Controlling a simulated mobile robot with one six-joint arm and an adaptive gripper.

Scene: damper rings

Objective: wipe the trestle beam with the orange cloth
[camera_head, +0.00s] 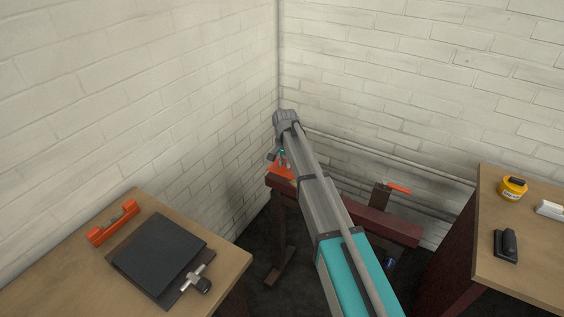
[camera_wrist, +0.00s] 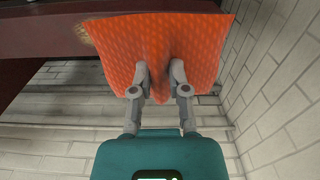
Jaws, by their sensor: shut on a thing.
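The trestle beam (camera_head: 388,225) is a dark red bar on legs in the corner, partly hidden behind my arm. It also crosses the top left of the wrist view (camera_wrist: 40,36), with a tan patch (camera_wrist: 82,37) on it beside the cloth. The orange cloth (camera_wrist: 120,50) is spread wide and pinched at its middle between the fingers of my gripper (camera_wrist: 160,72). In the head view, the cloth (camera_head: 284,174) and my gripper (camera_head: 281,161) are at the beam's left end. The cloth overlaps the beam in view; I cannot tell whether they touch.
A wooden table at left (camera_head: 225,252) carries an orange level-like tool (camera_head: 112,222) and a dark plate (camera_head: 160,252). A right table (camera_head: 520,262) holds a yellow round item (camera_head: 512,188) and a black item (camera_head: 505,245). Brick walls stand close behind the beam.

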